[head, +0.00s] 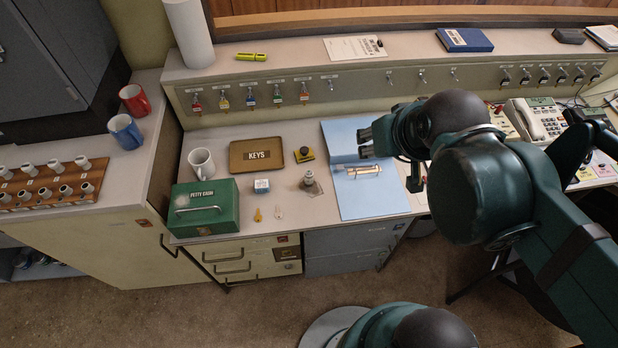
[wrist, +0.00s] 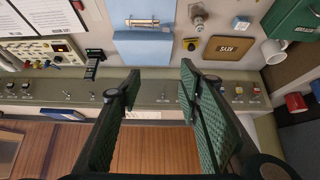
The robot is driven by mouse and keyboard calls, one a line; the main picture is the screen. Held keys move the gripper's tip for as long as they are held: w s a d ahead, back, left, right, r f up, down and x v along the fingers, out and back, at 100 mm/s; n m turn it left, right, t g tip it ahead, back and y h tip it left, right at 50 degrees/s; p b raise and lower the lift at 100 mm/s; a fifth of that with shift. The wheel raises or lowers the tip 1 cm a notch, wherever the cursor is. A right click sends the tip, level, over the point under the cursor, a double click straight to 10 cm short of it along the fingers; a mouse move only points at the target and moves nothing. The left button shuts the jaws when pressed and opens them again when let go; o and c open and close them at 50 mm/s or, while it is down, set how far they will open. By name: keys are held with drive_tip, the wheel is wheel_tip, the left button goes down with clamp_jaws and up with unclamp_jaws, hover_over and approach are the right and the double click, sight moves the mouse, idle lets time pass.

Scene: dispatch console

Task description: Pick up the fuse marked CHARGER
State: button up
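No marking reading CHARGER is legible in either view. A wooden rack (head: 52,184) on the left cabinet holds two rows of white, fuse-like knobs (head: 54,165); any labels on them are too small to read. The rack does not show in the wrist view. My gripper (head: 364,143) is above the blue folder on the desk, far to the right of the rack. In the wrist view my gripper (wrist: 160,82) has its two green-padded fingers wide apart with nothing between them.
Red (head: 135,100) and blue (head: 126,131) mugs stand behind the rack. A green petty cash box (head: 205,207), white mug (head: 201,163), KEYS tray (head: 257,155) and blue folder (head: 375,205) occupy the desk. Keys hang along the back panel (head: 350,88). A telephone (head: 538,120) is at right.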

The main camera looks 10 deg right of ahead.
drive_tip(key=shift+w, duration=0.1)
drive_tip(key=n+g+b, duration=0.1)
drive_tip(key=n+g, duration=0.6)
drive_tip(key=n, duration=0.8)
hover_over(310, 178)
drive_tip(key=w, duration=0.1)
drive_tip(key=f, duration=2.4)
drive_tip(key=shift+d, duration=0.25)
drive_tip(key=shift+a+f+n, duration=0.15)
drive_tip(key=shift+f+n, duration=0.25)
drive_tip(key=shift+f, duration=0.15)
drive_tip(key=shift+f, duration=0.15)
drive_tip(key=shift+f+b, duration=0.3)
drive_tip(key=shift+f, duration=0.85)
drive_tip(key=shift+f, duration=0.1)
drive_tip(key=shift+w+f+b, duration=0.15)
drive_tip(key=shift+f+b, duration=0.25)
drive_tip(key=shift+f, duration=0.85)
drive_tip(key=shift+w+f+b, duration=0.1)
drive_tip(key=shift+f+b, duration=0.3)
drive_tip(key=shift+f, duration=0.85)
